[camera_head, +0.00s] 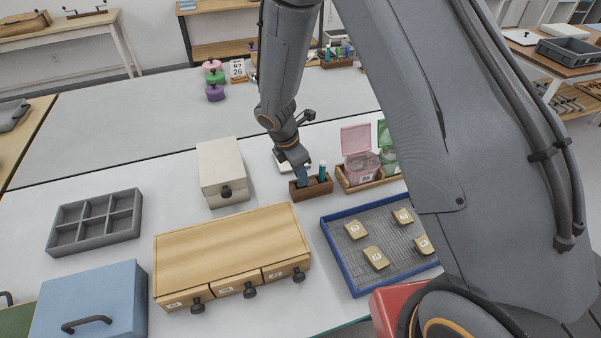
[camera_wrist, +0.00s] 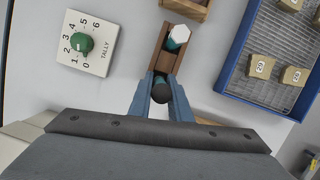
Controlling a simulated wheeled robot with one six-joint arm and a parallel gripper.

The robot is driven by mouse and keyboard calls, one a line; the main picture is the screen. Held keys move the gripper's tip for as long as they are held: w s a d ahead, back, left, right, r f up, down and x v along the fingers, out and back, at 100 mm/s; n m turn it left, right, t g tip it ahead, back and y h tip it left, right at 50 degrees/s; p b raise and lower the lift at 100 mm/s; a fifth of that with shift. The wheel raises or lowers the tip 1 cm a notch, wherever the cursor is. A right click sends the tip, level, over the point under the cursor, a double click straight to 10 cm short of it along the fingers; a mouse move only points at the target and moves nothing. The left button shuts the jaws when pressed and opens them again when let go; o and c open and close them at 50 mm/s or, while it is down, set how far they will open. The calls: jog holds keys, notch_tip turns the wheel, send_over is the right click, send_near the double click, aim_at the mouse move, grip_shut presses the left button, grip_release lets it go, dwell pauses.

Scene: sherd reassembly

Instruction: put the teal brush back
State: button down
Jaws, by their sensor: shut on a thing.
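The wooden brush holder (camera_head: 318,189) is a narrow brown block on the white table; it also shows in the wrist view (camera_wrist: 167,60). A teal piece with a white hexagonal top (camera_wrist: 179,33) stands in its far end, seen in the head view as a teal upright (camera_head: 322,171). My gripper (camera_head: 301,180) is low at the holder's left end. In the wrist view my gripper (camera_wrist: 160,86) is shut on the teal brush, whose dark round end (camera_wrist: 160,95) shows between the fingers. Its lower part is hidden, so I cannot tell whether it touches the slot's bottom.
A white tally box with a green knob (camera_wrist: 88,42) is beside the holder. A blue-rimmed tray (camera_head: 345,278) with several numbered tan tiles lies to the right. A wooden drawer unit (camera_head: 225,245) and a cream box (camera_head: 221,168) are left.

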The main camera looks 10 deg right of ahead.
jog(key=shift+f, duration=0.2)
jog(key=c, duration=1.6)
grip_release()
jog(key=shift+c, duration=0.2)
jog(key=shift+r, duration=0.1)
jog(key=b+v, duration=0.3)
jog(key=v, duration=0.9)
jog(key=s+d+r+m+y, duration=0.1)
jog(key=s+d+r+m, duration=0.1)
jog(key=s+d+m, duration=0.5)
jog(key=s+d+r+m+y, duration=0.1)
jog(key=s+d+m, duration=0.6)
jog(key=m, duration=0.8)
jog(key=s+r, duration=0.1)
jog(key=s, duration=0.1)
jog(key=shift+s+r+m+y, duration=0.25)
jog(key=shift+s+m+y, duration=0.05)
jog(key=shift+s+y, duration=0.1)
jog(key=shift+f, duration=0.25)
